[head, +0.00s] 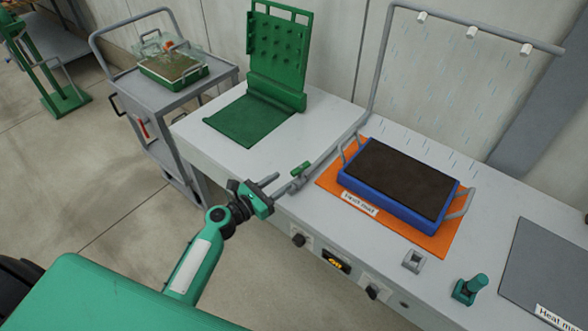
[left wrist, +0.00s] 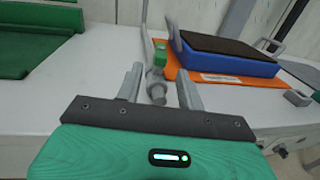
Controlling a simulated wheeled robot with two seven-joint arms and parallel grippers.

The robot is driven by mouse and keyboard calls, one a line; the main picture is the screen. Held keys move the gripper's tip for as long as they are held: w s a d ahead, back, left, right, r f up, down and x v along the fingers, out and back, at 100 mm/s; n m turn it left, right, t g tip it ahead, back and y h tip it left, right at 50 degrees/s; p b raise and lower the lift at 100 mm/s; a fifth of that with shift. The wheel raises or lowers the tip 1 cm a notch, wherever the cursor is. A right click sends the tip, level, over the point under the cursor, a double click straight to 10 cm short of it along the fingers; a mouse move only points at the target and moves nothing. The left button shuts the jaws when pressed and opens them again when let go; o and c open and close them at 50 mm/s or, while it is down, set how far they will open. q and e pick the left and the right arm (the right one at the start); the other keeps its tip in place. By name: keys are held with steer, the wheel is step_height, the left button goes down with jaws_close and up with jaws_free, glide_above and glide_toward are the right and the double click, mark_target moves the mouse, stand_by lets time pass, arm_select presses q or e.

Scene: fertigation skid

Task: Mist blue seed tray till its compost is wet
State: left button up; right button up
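The blue seed tray (head: 385,208) with dark brown compost (head: 405,178) sits on an orange heat mat (head: 330,180). A grey pipe frame with several white nozzles (head: 471,33) stands over it, and thin pale streaks of spray show below the nozzles. A valve with a green handle (head: 301,168) is on the pipe at the bench's front edge; the handle lies roughly along the pipe. My left gripper (head: 277,184) is open beside the valve. In the left wrist view the valve (left wrist: 157,92) appears between the spread fingers, with no clear contact. My right gripper is not in view.
A green pegged stand (head: 277,55) is on the bench's left part. A grey trolley (head: 187,92) carries a covered green tray (head: 172,68). Knobs and a small display (head: 336,262) line the bench front. A green upright fitting (head: 470,289) and a grey mat (head: 550,270) are at right.

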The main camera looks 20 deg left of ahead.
mark_target(292, 174)
arm_select(q)
steer(key=p+x, duration=0.1)
steer(key=x, duration=0.5)
steer(key=shift+w+d, duration=0.2)
steer(key=shift+w, duration=0.1)
jaws_close()
